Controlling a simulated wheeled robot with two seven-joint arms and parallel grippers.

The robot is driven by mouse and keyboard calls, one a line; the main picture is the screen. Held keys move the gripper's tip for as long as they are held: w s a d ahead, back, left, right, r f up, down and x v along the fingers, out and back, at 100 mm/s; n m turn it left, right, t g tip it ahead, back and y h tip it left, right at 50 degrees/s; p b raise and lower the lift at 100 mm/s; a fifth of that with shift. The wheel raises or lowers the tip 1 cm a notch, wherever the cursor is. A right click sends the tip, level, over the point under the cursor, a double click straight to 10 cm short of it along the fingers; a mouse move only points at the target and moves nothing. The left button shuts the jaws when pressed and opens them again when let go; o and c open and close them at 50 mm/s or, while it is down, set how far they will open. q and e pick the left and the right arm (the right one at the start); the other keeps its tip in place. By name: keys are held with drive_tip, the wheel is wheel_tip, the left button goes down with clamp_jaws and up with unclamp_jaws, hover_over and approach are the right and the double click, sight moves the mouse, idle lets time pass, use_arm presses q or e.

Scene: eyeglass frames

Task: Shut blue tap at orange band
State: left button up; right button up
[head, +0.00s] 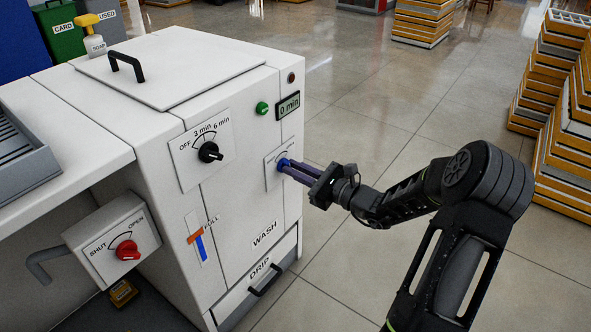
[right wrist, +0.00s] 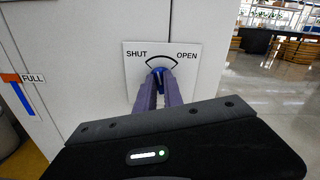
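The blue tap (head: 282,164) is a round knob on a white plate marked SHUT and OPEN on the washer's front; it also shows in the right wrist view (right wrist: 159,72). My right gripper (head: 285,167) has its purple fingers on either side of the knob and looks shut on it. The fingers hide much of the knob, so I cannot tell which way it points. On the FULL gauge, the blue column (head: 201,250) reaches up to the orange band (head: 195,237); both also show in the right wrist view. My left gripper is out of view.
The white washer (head: 230,240) has a black OFF/3 min/6 min dial (head: 209,152), a green button (head: 262,108), a "0 min" display (head: 289,107) and a DRIP drawer (head: 262,278). A red tap (head: 127,250) is at the left. The floor at right is clear up to the stacked crates (head: 566,90).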

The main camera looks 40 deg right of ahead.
clamp_jaws()
drive_tip(key=shift+n, duration=0.5)
drive_tip(key=shift+s+a+f+n+b, duration=0.1)
drive_tip(key=shift+n+b, duration=0.6)
drive_tip(key=shift+n, duration=0.55)
drive_tip(key=shift+a+f+n+b, duration=0.1)
drive_tip(key=shift+n+b, duration=0.6)
drive_tip(key=shift+n, duration=0.55)
drive_tip(key=o, duration=0.5)
unclamp_jaws()
drive_tip(key=shift+o, duration=0.2)
